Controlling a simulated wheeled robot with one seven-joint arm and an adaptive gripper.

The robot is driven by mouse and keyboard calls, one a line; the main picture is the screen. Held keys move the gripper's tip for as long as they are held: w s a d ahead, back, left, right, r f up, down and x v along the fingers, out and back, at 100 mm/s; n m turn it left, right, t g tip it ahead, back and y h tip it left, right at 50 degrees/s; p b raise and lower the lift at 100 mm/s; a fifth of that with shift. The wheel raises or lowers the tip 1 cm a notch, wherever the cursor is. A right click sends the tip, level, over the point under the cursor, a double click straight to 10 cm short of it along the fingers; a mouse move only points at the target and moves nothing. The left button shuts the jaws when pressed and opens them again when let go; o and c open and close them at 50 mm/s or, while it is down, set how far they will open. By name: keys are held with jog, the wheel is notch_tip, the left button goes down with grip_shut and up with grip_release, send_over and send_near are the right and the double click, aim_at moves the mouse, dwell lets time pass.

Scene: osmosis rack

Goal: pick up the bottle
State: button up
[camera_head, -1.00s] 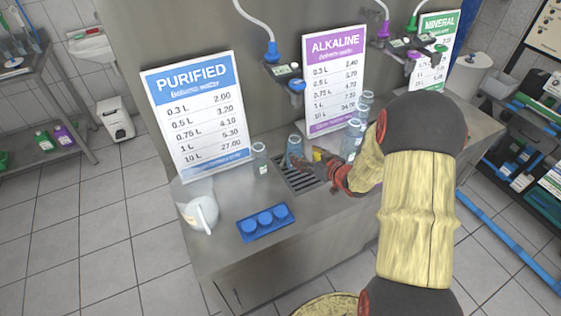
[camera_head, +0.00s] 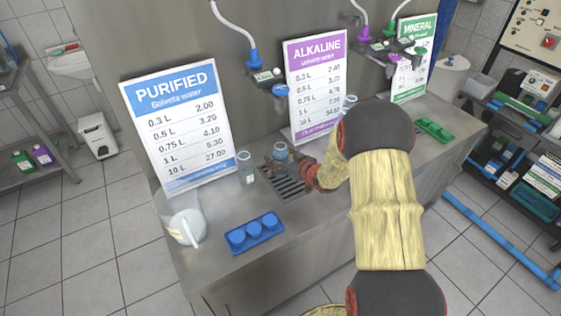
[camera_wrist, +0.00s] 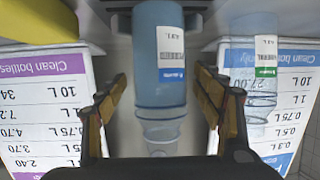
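A small blue-tinted bottle (camera_head: 281,152) stands at the drain grate on the steel counter. In the wrist view, which looks upside down, this bottle (camera_wrist: 160,60) fills the middle and shows a white label. My gripper (camera_wrist: 160,78) is open, with one finger on each side of the bottle and a visible gap on both sides. In the head view my gripper (camera_head: 281,165) is at the bottle, and its fingers are small and partly hidden by my arm. A second, clear bottle (camera_head: 247,168) stands just left; it shows in the wrist view (camera_wrist: 252,70) behind the right finger.
A blue holder (camera_head: 254,234) with round caps and a white jug (camera_head: 186,228) stand at the counter's front left. Price boards (camera_head: 180,122) line the back, with a hanging nozzle (camera_head: 281,89) above the grate. A green tray (camera_head: 433,129) lies at right.

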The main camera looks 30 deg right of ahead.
jog(key=shift+c, duration=1.2)
jog(key=c, duration=1.1)
jog(key=shift+c, duration=0.8)
jog(key=shift+r, duration=0.1)
jog(key=shift+c, duration=0.7)
